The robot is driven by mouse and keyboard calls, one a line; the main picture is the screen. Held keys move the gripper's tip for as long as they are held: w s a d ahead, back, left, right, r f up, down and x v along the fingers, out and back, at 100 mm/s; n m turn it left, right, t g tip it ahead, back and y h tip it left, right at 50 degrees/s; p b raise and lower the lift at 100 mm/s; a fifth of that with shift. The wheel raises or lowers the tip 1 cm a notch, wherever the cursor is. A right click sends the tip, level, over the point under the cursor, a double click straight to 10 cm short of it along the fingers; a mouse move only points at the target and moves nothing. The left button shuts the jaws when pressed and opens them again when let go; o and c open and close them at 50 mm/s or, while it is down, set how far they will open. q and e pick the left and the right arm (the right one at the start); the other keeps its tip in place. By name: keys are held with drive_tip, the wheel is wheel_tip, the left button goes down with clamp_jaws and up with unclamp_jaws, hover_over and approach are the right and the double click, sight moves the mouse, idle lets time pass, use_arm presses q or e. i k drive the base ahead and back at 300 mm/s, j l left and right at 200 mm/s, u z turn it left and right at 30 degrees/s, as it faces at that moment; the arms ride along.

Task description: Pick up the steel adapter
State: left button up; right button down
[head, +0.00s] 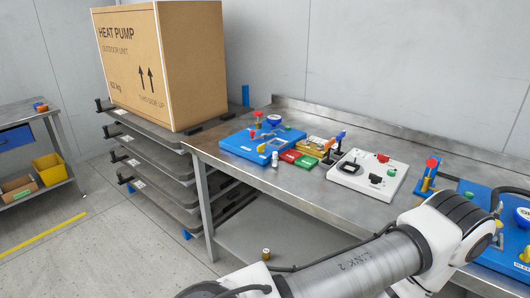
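A small pale, silvery cylindrical piece (275,160) stands upright on the steel bench near its front edge, beside a red block. It may be the steel adapter, but it is too small to be sure. Another small cylinder (265,254), brassy on top, is below the bench, low down near the floor or lower shelf. One of my arms crosses the lower right of the head view and covers part of the bench. Neither gripper shows in this view.
The steel bench (230,158) carries a blue station plate (240,147), red and green bins (298,158), a white control panel (345,178) and another blue station at right. A large heat pump carton (165,65) sits on stacked dark pallets at left.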

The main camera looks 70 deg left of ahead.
sight(275, 158)
drive_tip(key=u, duration=2.2)
drive_tip(key=i+j+z, duration=0.1)
drive_tip(key=z, duration=0.35)
drive_tip(key=i+j+z, duration=0.1)
drive_tip(key=j+z, duration=0.2)
drive_tip(key=z, duration=0.15)
drive_tip(key=j+z, duration=0.2)
drive_tip(key=z, duration=0.2)
drive_tip(key=j+z, duration=0.25)
drive_tip(key=z, duration=0.2)
